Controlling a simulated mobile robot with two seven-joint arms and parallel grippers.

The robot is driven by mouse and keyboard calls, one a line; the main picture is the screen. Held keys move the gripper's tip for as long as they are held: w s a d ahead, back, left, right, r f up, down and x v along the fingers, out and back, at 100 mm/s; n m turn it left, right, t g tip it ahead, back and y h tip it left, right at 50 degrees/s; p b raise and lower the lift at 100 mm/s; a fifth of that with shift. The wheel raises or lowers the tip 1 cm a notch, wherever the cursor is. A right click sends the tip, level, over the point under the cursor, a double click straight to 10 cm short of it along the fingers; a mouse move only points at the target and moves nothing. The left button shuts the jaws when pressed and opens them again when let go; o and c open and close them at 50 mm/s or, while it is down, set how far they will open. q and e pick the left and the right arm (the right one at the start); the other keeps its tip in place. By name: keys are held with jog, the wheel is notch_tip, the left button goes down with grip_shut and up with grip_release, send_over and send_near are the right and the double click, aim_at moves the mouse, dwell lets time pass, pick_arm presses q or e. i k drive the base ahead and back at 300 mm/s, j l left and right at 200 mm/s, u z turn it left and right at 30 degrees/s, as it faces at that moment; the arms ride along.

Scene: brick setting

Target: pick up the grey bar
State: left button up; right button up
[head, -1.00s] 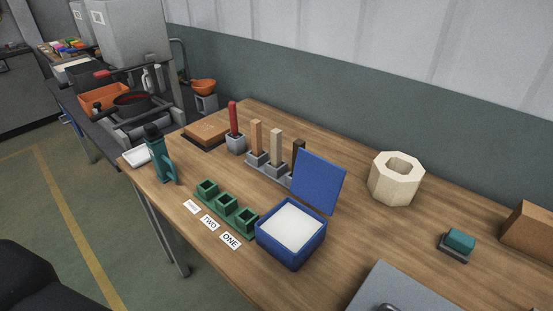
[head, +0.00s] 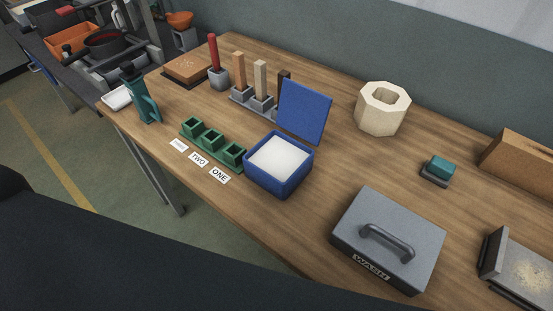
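I cannot clearly make out a loose grey bar. Upright bars stand in a row of grey holders (head: 262,104) at the back of the table: an orange-brown bar (head: 238,72), a pale tan bar (head: 260,80) and a dark bar (head: 284,77). The dark bar is partly hidden by the raised blue lid (head: 304,112). A grey box marked WASH (head: 365,220) with a dark grey bar-shaped handle (head: 387,241) sits at the front right. Neither gripper is in view.
An open blue box (head: 279,178) with white contents stands mid-table beside green sockets (head: 214,145).

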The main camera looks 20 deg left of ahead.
aim_at(260, 66)
jog(key=j+z, duration=0.15)
jog(key=z, duration=0.2)
jog(key=j+z, duration=0.15)
jog(key=z, duration=0.2)
jog(key=k+j+z, duration=0.1)
jog(key=z, duration=0.25)
jog(key=k+j+z, duration=0.25)
jog(key=j, duration=0.15)
jog(key=k+j+z, duration=0.5)
jog(key=k+j, duration=1)
jog(key=j, duration=0.1)
